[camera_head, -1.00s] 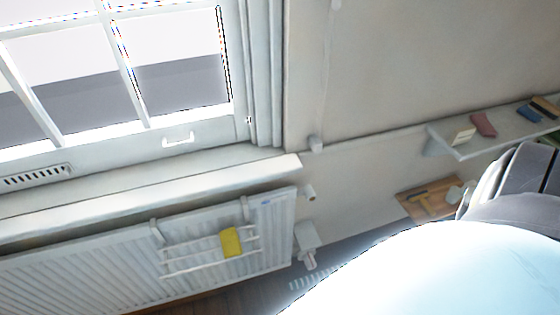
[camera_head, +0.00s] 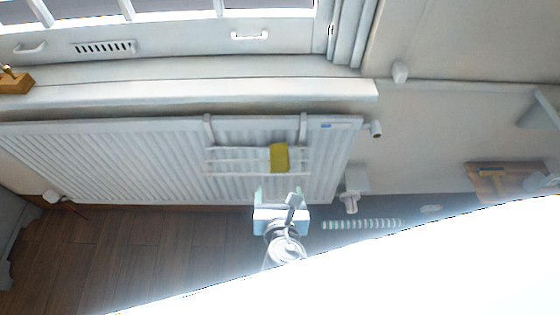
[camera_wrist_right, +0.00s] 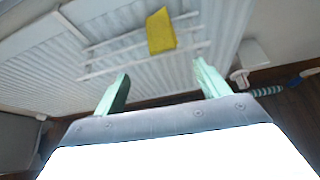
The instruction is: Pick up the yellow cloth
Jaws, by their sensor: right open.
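The yellow cloth (camera_head: 279,157) hangs over the bars of a white rack (camera_head: 228,161) hooked on the radiator. It also shows in the right wrist view (camera_wrist_right: 161,32), above and between the fingertips, apart from them. My right gripper (camera_head: 282,193) is below the cloth in the head view, its two pale green fingers spread. In the right wrist view the open fingers (camera_wrist_right: 158,78) have nothing between them. My left gripper is not in any view.
The white ribbed radiator (camera_head: 130,155) stands under the window sill (camera_head: 180,95). A radiator valve (camera_head: 351,190) sits at its right end. A wooden board (camera_head: 495,180) lies at the right. A small wooden item (camera_head: 15,82) is on the sill's left. The wooden floor (camera_head: 130,250) is clear at left.

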